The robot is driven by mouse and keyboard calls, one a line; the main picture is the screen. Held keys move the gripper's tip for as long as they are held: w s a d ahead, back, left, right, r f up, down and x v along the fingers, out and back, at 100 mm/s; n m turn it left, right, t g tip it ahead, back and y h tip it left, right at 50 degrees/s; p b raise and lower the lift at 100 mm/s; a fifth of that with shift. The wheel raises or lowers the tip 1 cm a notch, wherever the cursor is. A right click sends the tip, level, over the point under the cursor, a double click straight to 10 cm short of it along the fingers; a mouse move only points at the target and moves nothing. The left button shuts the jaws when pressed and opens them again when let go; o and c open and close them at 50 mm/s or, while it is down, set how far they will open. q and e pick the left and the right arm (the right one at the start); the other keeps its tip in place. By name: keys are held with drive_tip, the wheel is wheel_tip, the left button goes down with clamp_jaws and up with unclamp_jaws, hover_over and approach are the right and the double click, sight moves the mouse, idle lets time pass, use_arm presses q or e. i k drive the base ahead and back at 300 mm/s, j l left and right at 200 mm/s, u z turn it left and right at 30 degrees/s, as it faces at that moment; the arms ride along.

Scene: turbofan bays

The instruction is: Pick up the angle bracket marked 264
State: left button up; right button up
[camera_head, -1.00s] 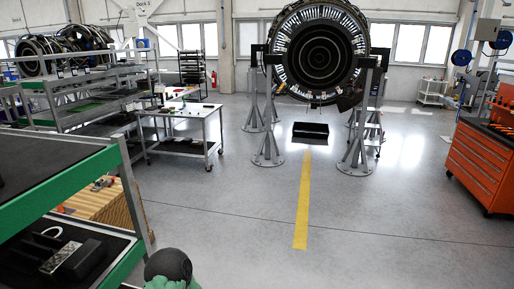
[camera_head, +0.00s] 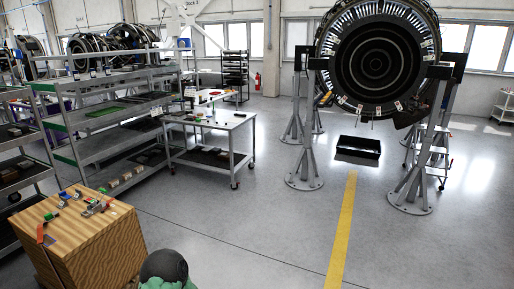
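I cannot make out an angle bracket marked 264; no marking of that kind is readable in the head view. Small parts, some green, red and metallic, lie on top of a wooden crate (camera_head: 100,246) at the lower left, too small to identify. More small items lie on the shelves of a grey rack (camera_head: 72,128) and on a wheeled table (camera_head: 222,122), also too small to tell. Neither of my grippers is in view.
A large turbofan engine (camera_head: 376,62) stands on grey stands at the right, with a black open bin (camera_head: 358,148) on the floor near it. A yellow floor stripe (camera_head: 343,225) runs toward me. The floor (camera_head: 260,215) between crate and stripe is clear.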

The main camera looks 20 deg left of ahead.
sight(78, 195)
drive_tip(key=i+j+u, duration=0.15)
drive_tip(key=i+u, duration=0.2)
drive_tip(key=i, duration=0.15)
drive_tip(key=i+u, duration=0.4)
drive_tip(key=i+l+u, duration=0.2)
drive_tip(key=i+u, duration=0.15)
drive_tip(key=i, duration=0.25)
drive_tip(key=i+l+u, duration=0.4)
drive_tip(key=i+j+u, duration=0.1)
drive_tip(key=i+u, duration=0.2)
drive_tip(key=u, duration=0.15)
drive_tip(key=i+u, duration=0.65)
drive_tip(key=u, duration=0.25)
drive_tip(key=i+j+z, duration=0.65)
drive_tip(key=k+l, duration=0.1)
